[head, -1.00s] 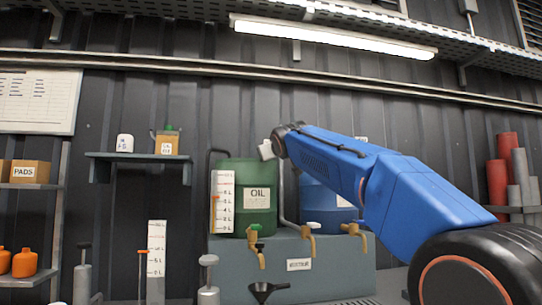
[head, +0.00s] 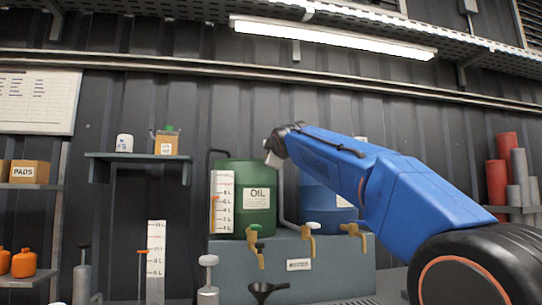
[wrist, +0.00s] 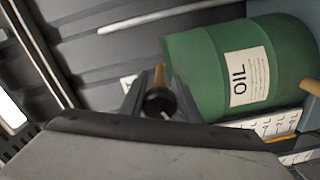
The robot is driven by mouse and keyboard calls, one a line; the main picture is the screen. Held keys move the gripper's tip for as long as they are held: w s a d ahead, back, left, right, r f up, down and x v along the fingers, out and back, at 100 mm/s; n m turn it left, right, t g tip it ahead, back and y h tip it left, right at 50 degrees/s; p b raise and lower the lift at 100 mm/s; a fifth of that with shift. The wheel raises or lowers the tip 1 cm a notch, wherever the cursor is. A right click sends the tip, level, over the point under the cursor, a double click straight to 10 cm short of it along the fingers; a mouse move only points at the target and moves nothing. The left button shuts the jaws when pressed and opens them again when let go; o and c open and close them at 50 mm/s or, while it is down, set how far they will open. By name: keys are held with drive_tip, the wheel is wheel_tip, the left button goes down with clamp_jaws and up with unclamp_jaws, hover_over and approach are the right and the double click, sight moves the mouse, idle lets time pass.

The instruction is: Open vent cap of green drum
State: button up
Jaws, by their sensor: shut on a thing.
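The green drum (head: 246,174) labelled OIL stands on a grey bench, with a gauge board on its left front. In the wrist view the drum (wrist: 205,75) lies sideways, its top end facing left. A round black vent cap (wrist: 159,102) shows there between my fingers, with a tan stem beside it. My gripper (wrist: 160,96) is shut on the cap at the drum's top end. In the head view my gripper (head: 272,160) is small above the drum's right top edge, and the cap cannot be made out.
A blue drum (head: 315,200) stands right of the green one, partly behind my arm. A shelf (head: 138,157) with small containers is on the left wall.

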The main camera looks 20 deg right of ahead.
drive_tip(key=shift+f+n, duration=0.15)
drive_tip(key=shift+n, duration=0.35)
drive_tip(key=o, duration=1)
drive_tip(key=shift+o, duration=0.2)
drive_tip(key=shift+s, duration=0.1)
drive_tip(key=shift+s, duration=0.25)
drive_tip(key=s+a, duration=0.1)
drive_tip(key=s, duration=1.5)
drive_tip(key=shift+s+a, duration=0.15)
drive_tip(key=shift+s, duration=0.15)
